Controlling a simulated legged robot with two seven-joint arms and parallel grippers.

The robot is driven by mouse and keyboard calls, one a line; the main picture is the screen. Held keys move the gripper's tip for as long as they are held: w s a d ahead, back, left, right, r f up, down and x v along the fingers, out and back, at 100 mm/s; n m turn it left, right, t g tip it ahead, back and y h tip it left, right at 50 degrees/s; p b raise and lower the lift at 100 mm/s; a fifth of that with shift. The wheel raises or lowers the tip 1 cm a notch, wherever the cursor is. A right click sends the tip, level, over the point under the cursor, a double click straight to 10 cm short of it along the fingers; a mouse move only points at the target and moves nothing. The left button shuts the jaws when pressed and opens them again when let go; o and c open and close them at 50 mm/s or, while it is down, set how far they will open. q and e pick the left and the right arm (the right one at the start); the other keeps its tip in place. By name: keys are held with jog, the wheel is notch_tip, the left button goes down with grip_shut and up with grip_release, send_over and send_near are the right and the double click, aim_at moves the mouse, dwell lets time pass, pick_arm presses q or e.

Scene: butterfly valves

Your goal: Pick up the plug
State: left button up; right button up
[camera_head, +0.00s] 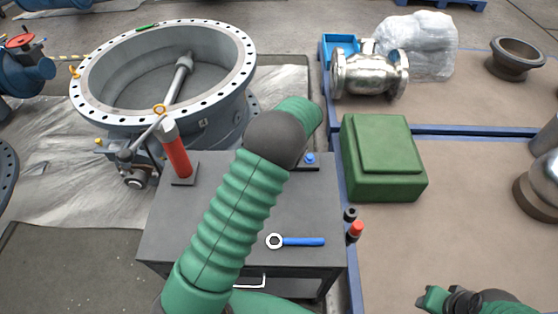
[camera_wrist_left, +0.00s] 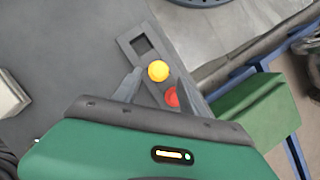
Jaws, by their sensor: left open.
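In the left wrist view a dark holder (camera_wrist_left: 128,42) carries a yellow round-topped plug (camera_wrist_left: 158,71) and a red one (camera_wrist_left: 173,97), beside an empty square hole. My left gripper (camera_wrist_left: 159,76) is open, its fingertips on either side of the yellow plug; I cannot tell whether they touch it. In the head view my left arm hides that gripper and most of the holder. A blue plug (camera_head: 309,158) shows at the holder's right end, on the grey cart top. My right gripper (camera_head: 450,300) is partly in view at the bottom right; its jaws are unclear.
The cart (camera_head: 310,205) also bears a blue-handled wrench (camera_head: 303,241) and an upright red cylinder (camera_head: 176,152). A large flanged valve (camera_head: 90,110) stands behind left. A green box (camera_head: 385,160) and a metal valve (camera_head: 370,72) stand to the right.

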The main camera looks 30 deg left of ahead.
pick_arm(q)
jog(key=x, duration=0.3)
jog(key=shift+a, duration=0.1)
jog(key=shift+s+a, duration=0.1)
jog(key=shift+a, duration=0.2)
jog(key=shift+d, duration=0.1)
grip_shut()
